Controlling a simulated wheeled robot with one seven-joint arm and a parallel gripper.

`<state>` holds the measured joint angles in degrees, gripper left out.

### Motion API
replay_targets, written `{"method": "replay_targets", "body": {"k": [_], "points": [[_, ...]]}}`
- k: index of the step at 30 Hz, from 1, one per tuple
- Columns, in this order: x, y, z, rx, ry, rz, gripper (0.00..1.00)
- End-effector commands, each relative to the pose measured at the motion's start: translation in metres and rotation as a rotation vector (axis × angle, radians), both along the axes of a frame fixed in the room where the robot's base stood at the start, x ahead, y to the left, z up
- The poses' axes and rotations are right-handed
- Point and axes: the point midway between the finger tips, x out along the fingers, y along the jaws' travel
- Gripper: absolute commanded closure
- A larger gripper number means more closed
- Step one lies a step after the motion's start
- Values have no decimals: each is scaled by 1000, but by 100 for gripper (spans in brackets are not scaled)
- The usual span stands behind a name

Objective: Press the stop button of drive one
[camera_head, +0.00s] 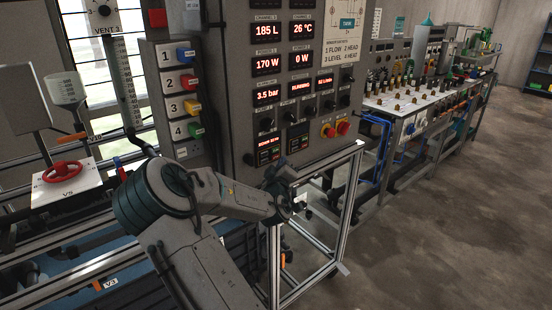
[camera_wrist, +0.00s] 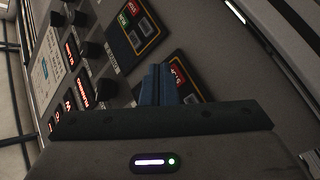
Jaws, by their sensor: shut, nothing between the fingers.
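Two small drive modules sit low on the grey panel, side by side: the left one (camera_head: 268,151) and the right one (camera_head: 298,140). Their labels are too small to read. In the wrist view the turned panel shows one orange-edged module (camera_wrist: 152,22) at the top with a green and a red patch. The other module (camera_wrist: 195,69) is lower, with a red patch (camera_wrist: 178,73) beside my fingertips, partly hidden by them. My gripper (camera_wrist: 161,72) is shut and empty, its tips in front of this lower module. Whether they touch it cannot be told.
Black knobs (camera_wrist: 80,19) and red displays (camera_wrist: 70,54) lie beside the modules. Numbered coloured buttons (camera_head: 189,83) are to the left. Floor is free at right.

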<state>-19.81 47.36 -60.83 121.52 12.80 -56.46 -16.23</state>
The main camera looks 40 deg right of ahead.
Motion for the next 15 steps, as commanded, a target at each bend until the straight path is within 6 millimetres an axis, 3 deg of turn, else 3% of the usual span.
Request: {"method": "replay_targets", "body": {"k": [15], "points": [[-46,-4,0,0,-2,-1,100]]}}
